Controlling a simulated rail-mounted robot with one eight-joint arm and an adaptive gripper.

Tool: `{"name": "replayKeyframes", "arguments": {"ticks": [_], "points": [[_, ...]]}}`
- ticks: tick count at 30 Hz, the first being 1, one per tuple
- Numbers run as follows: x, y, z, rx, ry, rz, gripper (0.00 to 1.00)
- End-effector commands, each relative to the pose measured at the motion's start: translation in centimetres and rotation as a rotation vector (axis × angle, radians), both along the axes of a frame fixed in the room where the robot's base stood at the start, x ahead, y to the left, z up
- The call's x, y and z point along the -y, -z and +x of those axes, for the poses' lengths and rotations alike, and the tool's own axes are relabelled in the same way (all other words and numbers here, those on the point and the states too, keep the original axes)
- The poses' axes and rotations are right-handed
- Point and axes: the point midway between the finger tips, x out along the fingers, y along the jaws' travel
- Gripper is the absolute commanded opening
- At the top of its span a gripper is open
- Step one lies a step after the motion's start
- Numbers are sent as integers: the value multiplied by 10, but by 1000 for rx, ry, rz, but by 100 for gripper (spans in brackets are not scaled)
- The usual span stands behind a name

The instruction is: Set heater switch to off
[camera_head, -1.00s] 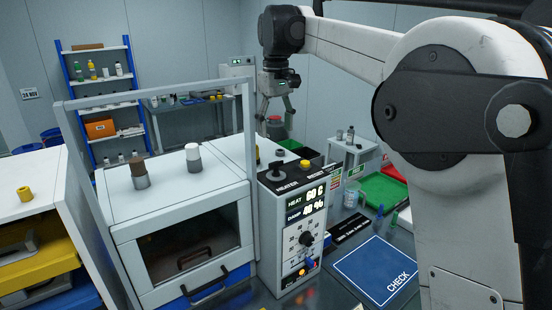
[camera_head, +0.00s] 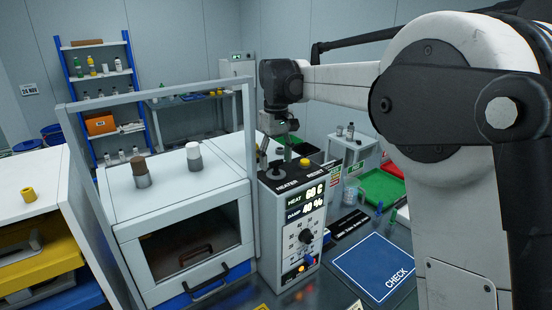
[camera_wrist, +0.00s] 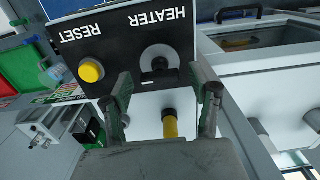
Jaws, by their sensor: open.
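The heater switch (camera_wrist: 160,66) is a small dark lever on a round grey base, beside the HEATER label on the control box top. It also shows in the head view (camera_head: 275,170), partly covered by the gripper; its exact setting is hard to tell. My gripper (camera_head: 276,152) is open and pointing down, just above the switch. In the wrist view my gripper (camera_wrist: 167,88) has its two fingers on either side of the switch's line, with a gap between them. I cannot tell whether either finger touches the switch.
A yellow RESET button (camera_head: 304,163) sits close beside the switch. A grey frame (camera_head: 249,165) and an oven-like box (camera_head: 190,225) stand to the left.

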Motion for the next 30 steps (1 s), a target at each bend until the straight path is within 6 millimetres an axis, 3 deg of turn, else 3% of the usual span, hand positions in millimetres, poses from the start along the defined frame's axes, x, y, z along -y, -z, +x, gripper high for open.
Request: {"name": "replayKeyframes", "arguments": {"ticks": [2,12,22,30], "points": [[0,0,0,0,0,0,56],[0,0,0,0,0,0,12],[0,0,0,0,-50,0,12],[0,1,0,0,-225,0,12]]}}
